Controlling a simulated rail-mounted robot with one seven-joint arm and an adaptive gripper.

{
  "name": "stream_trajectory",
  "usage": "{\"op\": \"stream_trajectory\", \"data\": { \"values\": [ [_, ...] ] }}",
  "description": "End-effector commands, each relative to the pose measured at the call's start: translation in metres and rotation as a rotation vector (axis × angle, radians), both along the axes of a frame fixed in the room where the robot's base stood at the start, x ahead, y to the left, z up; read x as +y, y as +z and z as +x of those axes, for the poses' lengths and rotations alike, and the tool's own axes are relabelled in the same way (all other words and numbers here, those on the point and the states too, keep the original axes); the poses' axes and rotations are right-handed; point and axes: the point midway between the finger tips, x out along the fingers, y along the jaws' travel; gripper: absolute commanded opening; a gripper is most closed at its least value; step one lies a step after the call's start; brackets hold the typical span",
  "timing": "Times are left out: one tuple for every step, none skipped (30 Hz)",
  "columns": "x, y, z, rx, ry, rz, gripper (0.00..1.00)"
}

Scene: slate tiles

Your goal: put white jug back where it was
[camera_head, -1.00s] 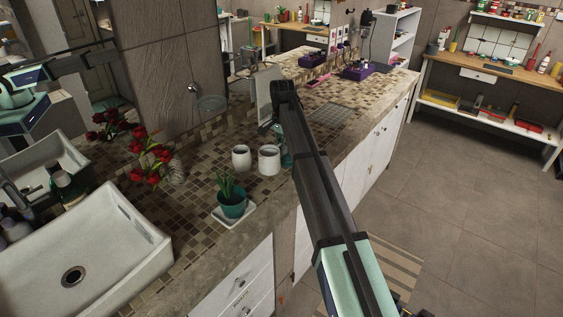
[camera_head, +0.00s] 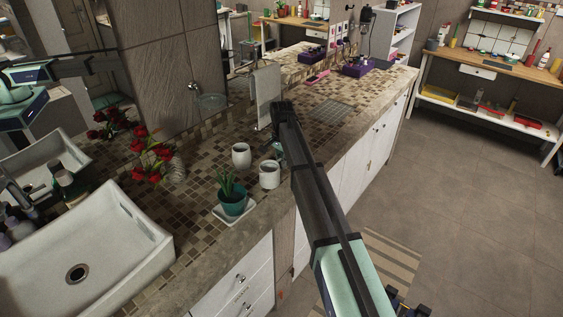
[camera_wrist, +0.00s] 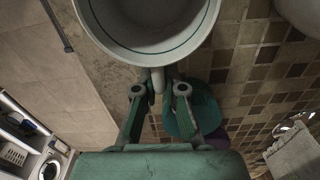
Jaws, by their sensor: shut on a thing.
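The white jug (camera_head: 269,175) is near the front edge of the mosaic counter (camera_head: 205,190), right of a similar white vessel (camera_head: 241,156). In the wrist view, the round white jug (camera_wrist: 150,45) fills the top middle, and its handle sits between the two green fingers. My gripper (camera_wrist: 160,90) is shut on that handle. In the head view, my gripper (camera_head: 279,152) is partly hidden behind my dark arm. I cannot tell whether the jug's base touches the counter.
A potted plant (camera_head: 233,198) on a white saucer stands left of the jug. Red flowers (camera_head: 152,155) and a sink (camera_head: 80,250) are farther left. A towel (camera_head: 268,92) stands behind. A dark green round object (camera_wrist: 203,112) is near the fingers.

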Motion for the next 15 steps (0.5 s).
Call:
{"op": "stream_trajectory", "data": {
  "values": [
    [0.0,-0.0015,0.0,0.0,0.0,0.0,0.0],
    [0.0,-0.0024,0.0,0.0,0.0,0.0,0.0],
    [0.0,-0.0035,0.0,0.0,0.0,0.0,0.0],
    [0.0001,-0.0027,0.0001,0.0,0.0,0.0,0.2],
    [0.0001,-0.0026,0.0001,0.0,0.0,0.0,0.3],
    [0.0001,-0.0026,0.0001,0.0,0.0,0.0,0.34],
    [0.0001,-0.0026,0.0001,0.0,0.0,0.0,0.34],
    [0.0,-0.0026,0.0,0.0,0.0,0.0,0.34],
    [0.0,-0.0025,0.0,0.0,0.0,0.0,0.34],
    [0.0,-0.0025,0.0,0.0,0.0,0.0,0.34],
    [0.0,-0.0025,0.0,0.0,0.0,0.0,0.34],
    [0.0,-0.0025,0.0,0.0,0.0,0.0,0.34],
    [0.0,-0.0025,0.0,0.0,0.0,0.0,0.34],
    [0.0,-0.0022,0.0,0.0,0.0,0.0,0.34],
    [0.0,-0.0014,0.0,0.0,0.0,0.0,0.34]
  ]
}}
